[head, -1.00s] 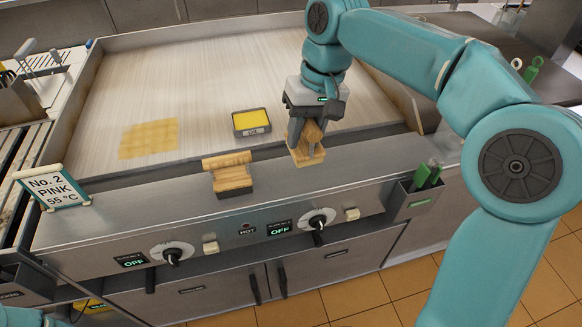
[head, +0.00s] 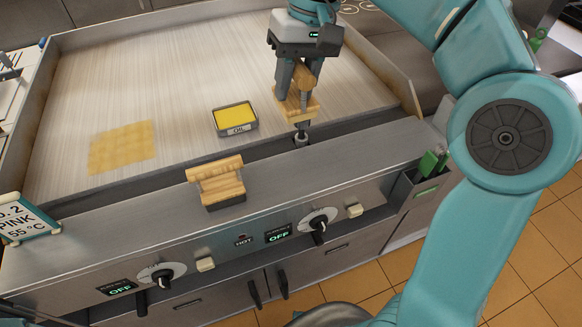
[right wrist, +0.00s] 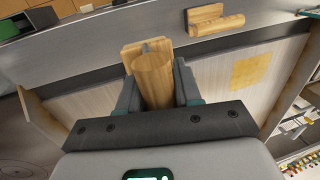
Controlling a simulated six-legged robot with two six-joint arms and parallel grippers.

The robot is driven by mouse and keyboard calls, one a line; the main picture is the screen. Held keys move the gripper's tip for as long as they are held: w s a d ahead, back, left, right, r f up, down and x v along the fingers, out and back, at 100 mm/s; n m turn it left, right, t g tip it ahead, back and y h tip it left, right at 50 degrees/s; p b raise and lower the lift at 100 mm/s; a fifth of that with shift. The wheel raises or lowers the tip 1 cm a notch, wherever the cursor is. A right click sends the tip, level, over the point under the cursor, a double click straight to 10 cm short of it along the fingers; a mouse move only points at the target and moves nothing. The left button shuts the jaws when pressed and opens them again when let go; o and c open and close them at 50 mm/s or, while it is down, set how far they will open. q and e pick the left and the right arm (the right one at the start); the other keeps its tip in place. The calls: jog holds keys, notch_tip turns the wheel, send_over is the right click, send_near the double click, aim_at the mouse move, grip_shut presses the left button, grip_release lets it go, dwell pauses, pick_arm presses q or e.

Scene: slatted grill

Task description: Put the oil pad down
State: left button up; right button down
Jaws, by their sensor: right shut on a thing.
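My right gripper (head: 298,90) is shut on a wooden piece that I take to be the oil pad (head: 299,105). The right wrist view shows its round wooden handle (right wrist: 153,78) between the fingers and a flat wooden board (right wrist: 131,54) beyond it. In the head view it is near the front right edge of the grill plate, with a small dark post (head: 301,138) showing just below it. I cannot tell whether the two touch. The pad's underside is hidden. My left gripper is out of view.
An oil tray (head: 253,129) with a yellow filling stands on the grill plate (head: 180,80), left of the gripper. A yellowish patch (head: 122,147) marks the plate farther left. A wooden block with a rounded top (head: 217,183) sits on the front ledge. A temperature sign (head: 25,221) stands left.

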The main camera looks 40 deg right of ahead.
jog(key=shift+a+f+b, duration=0.1)
jog(key=shift+f+b, duration=1.7)
jog(key=shift+f, duration=7.7)
jog(key=shift+s+f, duration=0.1)
jog(key=shift+f, duration=0.1)
jog(key=c, duration=0.8)
grip_release()
